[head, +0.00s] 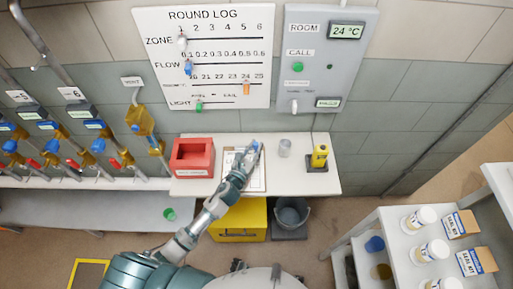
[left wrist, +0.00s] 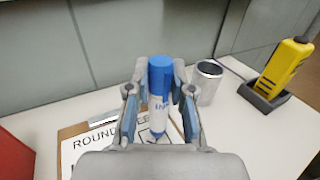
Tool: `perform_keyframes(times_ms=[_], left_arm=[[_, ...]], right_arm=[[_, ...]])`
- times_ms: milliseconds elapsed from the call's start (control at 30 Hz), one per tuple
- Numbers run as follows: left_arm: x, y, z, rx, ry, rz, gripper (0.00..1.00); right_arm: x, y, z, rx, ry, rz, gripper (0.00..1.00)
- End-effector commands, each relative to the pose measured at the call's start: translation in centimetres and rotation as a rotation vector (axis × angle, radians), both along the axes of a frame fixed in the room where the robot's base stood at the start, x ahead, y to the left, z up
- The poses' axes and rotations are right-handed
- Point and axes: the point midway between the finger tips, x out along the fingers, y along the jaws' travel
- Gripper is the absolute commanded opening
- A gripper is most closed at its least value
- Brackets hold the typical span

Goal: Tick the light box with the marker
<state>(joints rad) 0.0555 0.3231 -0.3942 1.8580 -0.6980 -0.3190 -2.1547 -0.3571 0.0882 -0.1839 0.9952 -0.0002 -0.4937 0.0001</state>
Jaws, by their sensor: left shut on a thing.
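My left gripper (left wrist: 158,105) is shut on a marker (left wrist: 159,98) with a blue upper end and a white body. It holds the marker upright, tip down, over the clipboard sheet (left wrist: 88,141). I cannot tell whether the tip touches the paper. In the head view the left gripper (head: 246,152) is over the upper part of the clipboard (head: 258,180) on the white table. The light box on the sheet is too small or hidden to make out. My right gripper is not in view.
A metal cup (head: 285,147) and a yellow device in a dark stand (head: 318,158) are right of the clipboard. A red box (head: 192,157) is on its left. The round log board (head: 203,58) and grey room panel (head: 325,58) are on the wall behind.

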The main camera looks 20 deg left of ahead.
Motion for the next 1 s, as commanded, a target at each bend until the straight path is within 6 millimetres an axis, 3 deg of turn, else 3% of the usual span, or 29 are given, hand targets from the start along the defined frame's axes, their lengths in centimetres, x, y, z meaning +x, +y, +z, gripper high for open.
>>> perform_keyframes(times_ms=[533,1000], left_arm=[[0.9,1.5,-0.2,0.003,0.004,0.002,0.03],[0.3,0.3,-0.2,0.000,0.005,0.001,0.03]], right_arm=[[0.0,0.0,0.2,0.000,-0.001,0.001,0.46],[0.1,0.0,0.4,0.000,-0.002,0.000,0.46]])
